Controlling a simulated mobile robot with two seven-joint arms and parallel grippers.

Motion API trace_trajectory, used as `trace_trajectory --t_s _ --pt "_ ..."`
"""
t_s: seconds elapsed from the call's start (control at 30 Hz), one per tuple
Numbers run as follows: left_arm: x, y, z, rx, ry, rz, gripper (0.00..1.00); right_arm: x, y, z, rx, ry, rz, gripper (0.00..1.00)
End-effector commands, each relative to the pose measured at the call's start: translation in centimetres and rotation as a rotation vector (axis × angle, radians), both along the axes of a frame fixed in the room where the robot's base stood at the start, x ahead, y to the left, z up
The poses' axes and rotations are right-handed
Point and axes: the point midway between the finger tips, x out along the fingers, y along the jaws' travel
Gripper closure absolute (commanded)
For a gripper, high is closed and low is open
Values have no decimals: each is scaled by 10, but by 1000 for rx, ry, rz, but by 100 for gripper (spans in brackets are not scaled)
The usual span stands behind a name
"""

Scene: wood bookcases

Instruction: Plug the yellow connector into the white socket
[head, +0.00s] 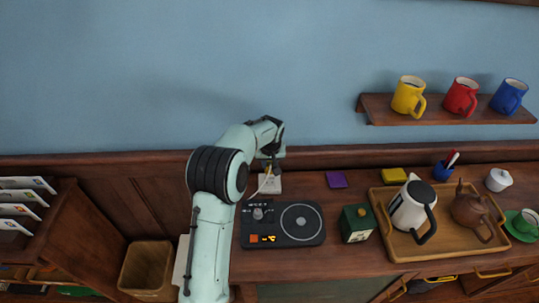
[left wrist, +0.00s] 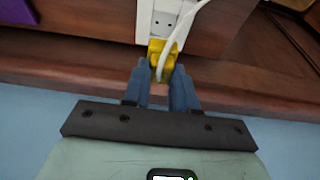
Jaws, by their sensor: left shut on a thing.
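My left gripper (left wrist: 161,72) is shut on the yellow connector (left wrist: 157,50), which sits between its two blue-grey fingertips. A white cable (left wrist: 182,28) bends away from the connector. The white socket (left wrist: 164,21), a white block with small dark holes, is just beyond the connector in the left wrist view. The connector overlaps its near part, and I cannot tell whether they touch. In the head view the white socket (head: 271,184) stands on the counter by the back ledge, below my left gripper (head: 270,163). The arm's end partly hides the connector there. My right gripper is not in view.
A black device with a round plate (head: 301,221) lies just in front of the socket. A green box (head: 357,223) and a wooden tray (head: 400,246) with a kettle and teapot stand to the right. A purple block (head: 336,180) lies right of the socket, with bare counter between.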

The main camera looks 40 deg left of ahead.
Motion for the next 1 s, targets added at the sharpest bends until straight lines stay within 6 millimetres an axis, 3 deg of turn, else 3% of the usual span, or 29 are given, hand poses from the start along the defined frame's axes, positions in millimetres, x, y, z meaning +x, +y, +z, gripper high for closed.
trace_trajectory --t_s 0.37,1.0 --pt "0 0 -3 0 2 -1 100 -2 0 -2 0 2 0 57" --pt "-1 0 -55 1 4 0 100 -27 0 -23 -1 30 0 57"
